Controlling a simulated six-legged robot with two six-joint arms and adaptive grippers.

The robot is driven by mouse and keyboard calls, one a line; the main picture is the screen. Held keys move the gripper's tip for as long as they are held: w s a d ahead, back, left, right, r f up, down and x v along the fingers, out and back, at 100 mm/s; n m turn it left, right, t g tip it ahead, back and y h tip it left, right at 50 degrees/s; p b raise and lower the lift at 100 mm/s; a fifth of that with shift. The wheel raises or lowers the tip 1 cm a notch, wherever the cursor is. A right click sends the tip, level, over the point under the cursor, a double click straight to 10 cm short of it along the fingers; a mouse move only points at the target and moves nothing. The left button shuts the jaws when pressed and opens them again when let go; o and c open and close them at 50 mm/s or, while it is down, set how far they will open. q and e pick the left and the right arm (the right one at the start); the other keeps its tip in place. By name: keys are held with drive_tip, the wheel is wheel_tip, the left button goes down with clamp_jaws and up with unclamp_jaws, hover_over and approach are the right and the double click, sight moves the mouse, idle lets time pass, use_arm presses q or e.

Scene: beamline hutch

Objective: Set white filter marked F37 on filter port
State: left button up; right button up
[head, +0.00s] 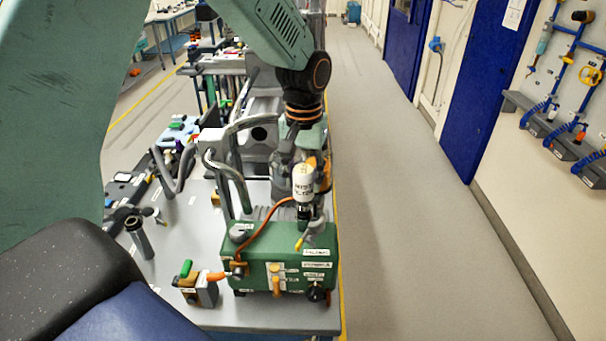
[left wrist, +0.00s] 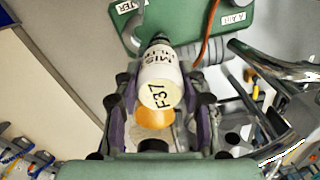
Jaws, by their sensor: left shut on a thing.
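The white filter marked F37 (left wrist: 162,85) is between the fingers of my left gripper (left wrist: 158,108) in the left wrist view, its F37 end toward the camera. In the head view the white filter (head: 303,184) is upright above the green box (head: 285,258), with my left gripper (head: 311,172) shut around it. A dark fitting (head: 303,212) is directly under the filter, and its dark tip (left wrist: 158,40) shows beyond the filter in the left wrist view. I cannot tell whether this is the filter port or whether the filter is seated. My right gripper is out of view.
Bent metal pipes (head: 236,180) rise just left of the filter. An orange cable (head: 265,236) arches over the green box. A small block with a green handle (head: 200,287) stands on the grey bench (head: 180,235). The floor right of the bench is clear.

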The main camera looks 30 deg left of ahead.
use_arm(q)
drive_tip(key=shift+w+a+f, duration=0.1)
drive_tip(key=shift+w+f, duration=0.05)
drive_tip(key=shift+w, duration=0.1)
drive_tip(key=shift+s+f, duration=0.1)
drive_tip(key=shift+s, duration=0.1)
drive_tip(key=shift+w+f, duration=0.15)
drive_tip(key=shift+f, duration=0.2)
drive_tip(key=shift+f, duration=0.1)
idle(0.6)
drive_tip(key=o, duration=1.4)
wheel_tip(320, 180, up, 11)
drive_tip(key=shift+r, duration=0.5)
